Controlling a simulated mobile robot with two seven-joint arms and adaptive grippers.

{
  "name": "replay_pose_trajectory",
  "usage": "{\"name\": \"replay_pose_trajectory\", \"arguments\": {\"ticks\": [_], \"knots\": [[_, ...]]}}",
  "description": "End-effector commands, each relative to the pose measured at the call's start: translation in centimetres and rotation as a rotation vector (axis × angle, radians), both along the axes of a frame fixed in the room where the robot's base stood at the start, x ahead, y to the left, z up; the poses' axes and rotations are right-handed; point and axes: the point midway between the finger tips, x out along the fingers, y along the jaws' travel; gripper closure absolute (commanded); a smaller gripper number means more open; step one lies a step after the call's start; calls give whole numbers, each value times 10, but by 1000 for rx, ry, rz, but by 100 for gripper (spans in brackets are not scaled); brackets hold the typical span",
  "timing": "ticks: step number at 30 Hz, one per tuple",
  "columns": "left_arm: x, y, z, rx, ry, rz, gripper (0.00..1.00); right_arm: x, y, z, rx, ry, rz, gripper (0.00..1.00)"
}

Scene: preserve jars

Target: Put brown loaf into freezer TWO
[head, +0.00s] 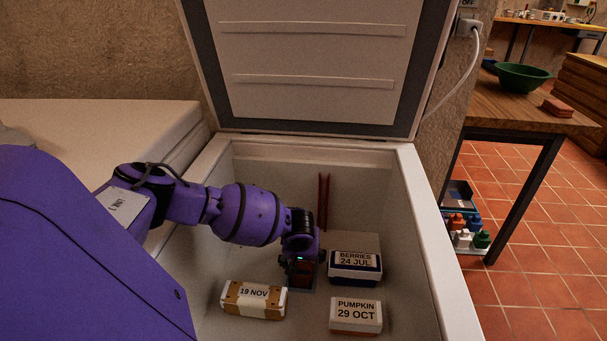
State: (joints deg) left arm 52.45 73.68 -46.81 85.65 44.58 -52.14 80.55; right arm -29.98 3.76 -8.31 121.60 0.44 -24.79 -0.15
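An open chest freezer (440,250) with its lid raised fills the middle of the head view. No number shows on it. A brown, loaf-shaped pack (232,302) with a white band marked "19 NOV" lies on the freezer floor at the front left. My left arm reaches in from the left, and its gripper (301,282) points down inside the freezer, right of and slightly behind the brown pack, apart from it. The fingers are dark and small, and I cannot tell whether they are open or shut. My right gripper is not in view.
A box marked "BERRIES 24 JUL" (355,261) and one marked "PUMPKIN 29 OCT" (356,313) sit right of my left gripper. The raised lid (315,60) stands behind. A closed white chest (90,120) is at left, a wooden table (500,110) at right.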

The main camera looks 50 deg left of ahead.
Motion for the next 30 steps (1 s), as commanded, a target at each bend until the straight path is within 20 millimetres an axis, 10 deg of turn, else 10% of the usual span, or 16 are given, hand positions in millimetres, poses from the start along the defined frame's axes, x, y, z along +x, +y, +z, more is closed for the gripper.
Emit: {"name": "replay_pose_trajectory", "arguments": {"ticks": [11, 30], "knots": [[-1, -1, 8, 1, -1, 0, 27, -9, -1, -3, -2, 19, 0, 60], [-33, -29, 110, 0, -1, -1, 27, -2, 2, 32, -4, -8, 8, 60]]}}
